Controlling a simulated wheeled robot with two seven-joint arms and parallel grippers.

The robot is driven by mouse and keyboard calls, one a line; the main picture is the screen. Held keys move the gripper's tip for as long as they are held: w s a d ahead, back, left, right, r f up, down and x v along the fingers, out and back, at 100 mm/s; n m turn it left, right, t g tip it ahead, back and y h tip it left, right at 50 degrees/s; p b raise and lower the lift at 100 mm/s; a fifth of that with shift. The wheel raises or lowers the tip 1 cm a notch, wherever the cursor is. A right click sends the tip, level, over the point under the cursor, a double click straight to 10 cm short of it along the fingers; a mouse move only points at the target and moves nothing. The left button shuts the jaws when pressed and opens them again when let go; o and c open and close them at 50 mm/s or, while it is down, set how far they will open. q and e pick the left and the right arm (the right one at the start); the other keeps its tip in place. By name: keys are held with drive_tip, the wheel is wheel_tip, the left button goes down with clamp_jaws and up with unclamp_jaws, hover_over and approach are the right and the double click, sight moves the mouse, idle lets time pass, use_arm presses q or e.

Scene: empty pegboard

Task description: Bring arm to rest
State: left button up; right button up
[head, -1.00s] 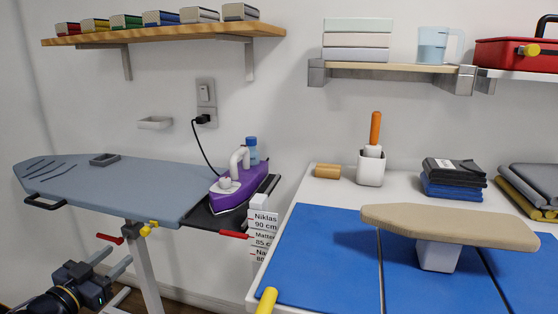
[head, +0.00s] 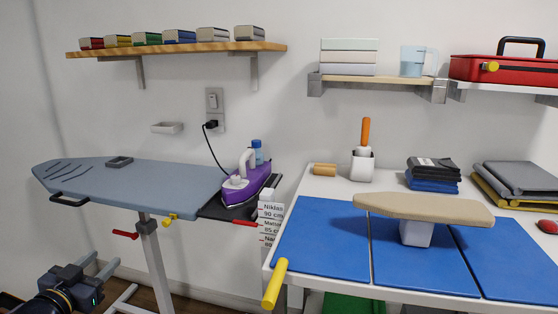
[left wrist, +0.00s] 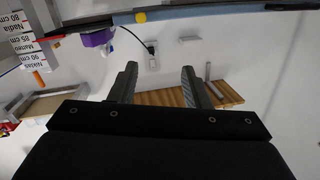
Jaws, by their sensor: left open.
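My left gripper (head: 100,268) is at the lower left of the head view, low in front of the grey ironing board (head: 150,180). Its two fingers stand apart with nothing between them. In the left wrist view the open fingers (left wrist: 158,88) point toward the white wall, with a gap between them. That view looks upside down. My right gripper is in no view.
A purple iron (head: 245,187) stands at the ironing board's right end, its cord running to a wall socket (head: 213,125). At right, a white table (head: 395,188) holds blue mats (head: 320,240) and a beige sleeve board (head: 425,208). The wall shelf (head: 180,49) holds several small boxes.

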use_arm(q)
drive_tip(key=s+d+r+n+g+y+p, duration=0.45)
drive_tip(key=s+r+p, duration=0.35)
drive_tip(key=r+p, duration=0.25)
drive_tip(key=s+d+r+g+h+p, duration=0.1)
drive_tip(key=s+d+g+h+p, duration=0.5)
drive_tip(key=s+d, duration=0.9)
drive_tip(key=s+g+p, duration=0.1)
drive_tip(key=s+p, duration=0.2)
drive_tip(key=shift+r+h+p, duration=0.3)
drive_tip(key=shift+h+p, duration=0.05)
drive_tip(key=shift+a, duration=0.1)
idle(0.9)
